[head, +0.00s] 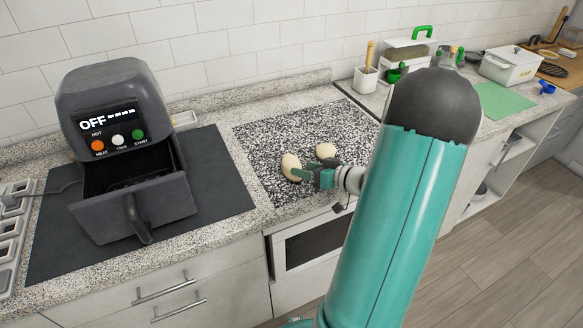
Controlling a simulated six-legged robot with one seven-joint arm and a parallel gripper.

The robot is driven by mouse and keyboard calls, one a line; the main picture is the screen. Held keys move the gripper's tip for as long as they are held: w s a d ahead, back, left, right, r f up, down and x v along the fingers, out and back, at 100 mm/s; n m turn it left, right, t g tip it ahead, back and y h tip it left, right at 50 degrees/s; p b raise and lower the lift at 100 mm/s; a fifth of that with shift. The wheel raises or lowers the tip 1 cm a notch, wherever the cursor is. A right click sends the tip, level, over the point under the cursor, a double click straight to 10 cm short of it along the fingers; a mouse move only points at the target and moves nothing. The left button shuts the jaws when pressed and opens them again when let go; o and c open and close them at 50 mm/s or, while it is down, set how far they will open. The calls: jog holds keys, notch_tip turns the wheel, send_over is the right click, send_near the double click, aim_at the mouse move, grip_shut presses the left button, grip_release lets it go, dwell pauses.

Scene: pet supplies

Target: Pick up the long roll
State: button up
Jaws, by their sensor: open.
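Two pale rolls lie on the speckled black-and-white mat (262,140) on the counter. The left roll (289,162) looks longer and larger, and its long side runs roughly front to back. The other roll (326,151) is smaller and rounder, a little behind and to the right. My gripper (299,174) is open at the right front side of the longer roll. One green fingertip overlaps the roll's edge in the picture. I cannot tell whether it touches. Part of that roll's lower right is hidden by the fingers.
A dark air fryer (112,110) with its basket (135,205) pulled out stands at the left on a dark mat (60,245). A utensil holder (366,79) and green-handled containers (407,52) stand at the back. A green sheet (503,101) lies right. The mat's left part is clear.

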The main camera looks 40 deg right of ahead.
aim_at(300, 167)
jog(key=x, duration=0.3)
jog(key=shift+w, duration=0.25)
jog(key=c, duration=0.7)
